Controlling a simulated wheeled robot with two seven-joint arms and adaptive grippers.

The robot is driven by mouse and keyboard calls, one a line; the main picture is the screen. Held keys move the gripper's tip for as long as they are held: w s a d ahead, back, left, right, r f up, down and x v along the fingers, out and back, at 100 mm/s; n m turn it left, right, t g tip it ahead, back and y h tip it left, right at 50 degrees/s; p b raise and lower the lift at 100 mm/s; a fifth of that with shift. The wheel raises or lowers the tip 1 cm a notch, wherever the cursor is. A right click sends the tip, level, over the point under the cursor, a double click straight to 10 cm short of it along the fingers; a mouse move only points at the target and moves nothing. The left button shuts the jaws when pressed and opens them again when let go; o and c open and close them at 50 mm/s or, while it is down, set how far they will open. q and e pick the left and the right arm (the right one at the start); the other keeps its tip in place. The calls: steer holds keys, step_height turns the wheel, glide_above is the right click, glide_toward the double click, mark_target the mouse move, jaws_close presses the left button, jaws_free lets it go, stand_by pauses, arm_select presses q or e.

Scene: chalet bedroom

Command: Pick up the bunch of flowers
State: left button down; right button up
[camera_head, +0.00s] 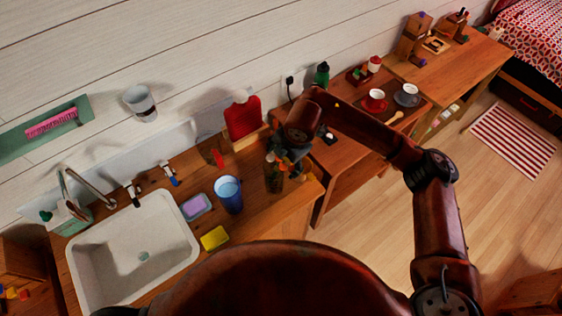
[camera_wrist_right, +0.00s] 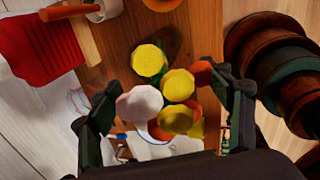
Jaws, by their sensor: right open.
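My right gripper (camera_head: 288,160) hangs over the wooden counter, fingers pointing down. In the right wrist view my right gripper (camera_wrist_right: 165,108) is open. Between and just ahead of its fingers is a cluster of rounded heads, yellow (camera_wrist_right: 178,84) and white (camera_wrist_right: 139,104), with orange-red bits below; this looks like the bunch of flowers. One yellow head (camera_wrist_right: 149,60) lies a little beyond the fingertips. In the head view a dark glass vessel (camera_head: 273,178) stands under the gripper, which partly hides the cluster. Contact cannot be made out. My left gripper is out of view.
A blue cup (camera_head: 228,194), a yellow sponge (camera_head: 214,238) and a soap dish (camera_head: 195,207) stand left of the gripper, beside the white sink (camera_head: 135,250). A lower table (camera_head: 355,160) with cups stands right.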

steer(key=shift+f, duration=0.25)
steer(key=shift+c, duration=0.4)
steer(key=c, duration=1.3)
steer(key=shift+o, duration=0.2)
